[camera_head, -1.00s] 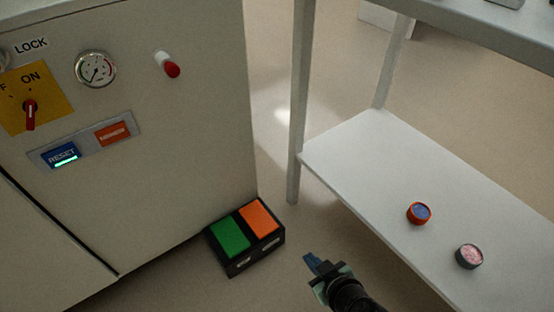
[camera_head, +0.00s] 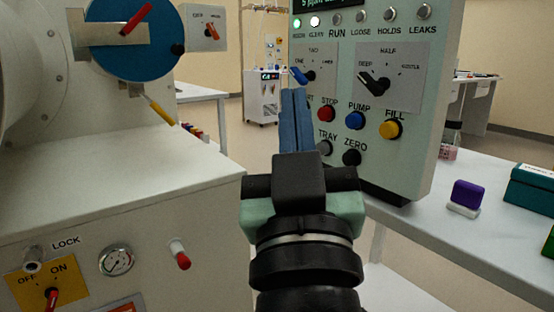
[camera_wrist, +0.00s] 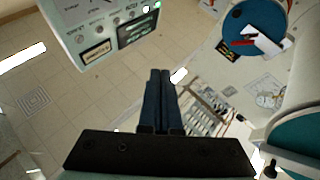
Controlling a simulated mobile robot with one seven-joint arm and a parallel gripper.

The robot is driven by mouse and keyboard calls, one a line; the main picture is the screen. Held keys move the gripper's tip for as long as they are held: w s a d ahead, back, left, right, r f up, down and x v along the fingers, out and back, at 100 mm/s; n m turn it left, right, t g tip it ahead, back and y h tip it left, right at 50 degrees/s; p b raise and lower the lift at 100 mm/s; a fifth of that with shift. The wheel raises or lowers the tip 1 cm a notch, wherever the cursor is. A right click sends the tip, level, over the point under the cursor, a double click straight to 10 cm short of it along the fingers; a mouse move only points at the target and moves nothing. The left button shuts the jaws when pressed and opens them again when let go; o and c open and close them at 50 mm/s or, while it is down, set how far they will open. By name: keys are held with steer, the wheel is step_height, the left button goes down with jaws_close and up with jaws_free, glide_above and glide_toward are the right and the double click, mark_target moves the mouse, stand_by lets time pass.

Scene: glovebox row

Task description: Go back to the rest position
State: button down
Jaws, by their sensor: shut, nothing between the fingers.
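My gripper (camera_head: 295,120) is raised in the middle of the head view, with its blue fingers pointing up and away. The fingers are together with nothing between them. In the wrist view my gripper (camera_wrist: 160,100) also shows its dark blue fingers side by side and empty. In the head view the fingertips appear in front of the left edge of the pale green control panel (camera_head: 345,170). I cannot tell the gap to the panel, but no contact is visible.
The white cabinet (camera_head: 110,190) with a blue round door (camera_head: 135,38) and red handle stands at left. At right, a table (camera_head: 490,235) carries a purple-and-white block (camera_head: 467,195) and a teal box (camera_head: 530,188). Open floor shows between cabinet and panel.

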steer(key=s+a+r+m+t+p, duration=0.2)
steer(key=s+r+t, duration=0.1)
steer(key=s+r, duration=0.75)
step_height(320, 180, up, 38)
steer(key=w+p, duration=0.2)
steer(key=p, duration=3.5)
steer(key=shift+w+d+f, duration=0.15)
steer(key=shift+w+f, duration=0.1)
steer(key=shift+w, duration=0.1)
